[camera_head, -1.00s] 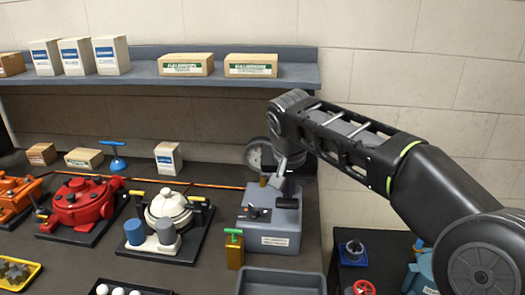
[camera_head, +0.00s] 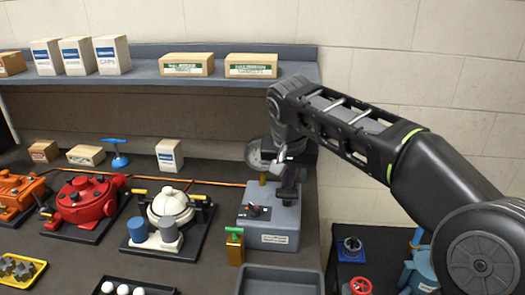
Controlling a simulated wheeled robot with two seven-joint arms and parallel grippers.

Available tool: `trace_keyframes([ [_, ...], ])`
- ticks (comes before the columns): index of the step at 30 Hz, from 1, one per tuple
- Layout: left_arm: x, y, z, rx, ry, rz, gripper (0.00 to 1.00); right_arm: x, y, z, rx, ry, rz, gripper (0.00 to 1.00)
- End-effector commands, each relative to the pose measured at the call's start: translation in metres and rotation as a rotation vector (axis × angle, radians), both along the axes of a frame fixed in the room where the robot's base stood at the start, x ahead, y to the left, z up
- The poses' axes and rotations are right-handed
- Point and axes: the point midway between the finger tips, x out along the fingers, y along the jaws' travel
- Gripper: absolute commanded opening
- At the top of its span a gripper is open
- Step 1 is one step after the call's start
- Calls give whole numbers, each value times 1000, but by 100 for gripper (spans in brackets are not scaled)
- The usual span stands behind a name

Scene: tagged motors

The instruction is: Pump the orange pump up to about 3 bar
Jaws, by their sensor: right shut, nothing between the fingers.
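The orange pump (camera_head: 15,192) stands at the far left on the bench, cut off by the picture's edge. A thin orange line (camera_head: 150,179) runs along the bench from its side towards a grey box (camera_head: 281,215) with a small dark knob on its front. A round gauge (camera_head: 255,154) stands behind the box, partly covered by my right gripper; its reading is too small to tell. My right gripper (camera_head: 288,178) is shut and empty, above the top of the grey box, by a dark upright part. Whether it touches that part I cannot tell. My left gripper is out of view.
A red pump (camera_head: 85,199) and a white pump (camera_head: 167,207) stand between. A gold block with a green handle (camera_head: 235,247) and a grey tray (camera_head: 278,276) are in front of the box. A shelf (camera_head: 190,79) with boxes hangs above.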

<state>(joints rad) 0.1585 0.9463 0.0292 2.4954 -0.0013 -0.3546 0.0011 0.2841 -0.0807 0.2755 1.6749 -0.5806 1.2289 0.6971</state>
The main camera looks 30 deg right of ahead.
Motion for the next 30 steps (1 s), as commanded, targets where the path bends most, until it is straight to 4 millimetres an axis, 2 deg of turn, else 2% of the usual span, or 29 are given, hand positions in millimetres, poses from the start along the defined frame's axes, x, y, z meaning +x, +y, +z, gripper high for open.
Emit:
trace_keyframes([
  [1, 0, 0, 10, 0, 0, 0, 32, 0, 0, 11, 0, 0, 0, 0],
  [7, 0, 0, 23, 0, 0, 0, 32, 0, 0, 27, 0, 0, 1, 0],
  [25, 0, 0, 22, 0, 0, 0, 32, 0, 0, 28, -1, -1, 0, 0],
  [30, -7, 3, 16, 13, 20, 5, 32, 0, 0, 28, -1, -1, 0, 0],
])
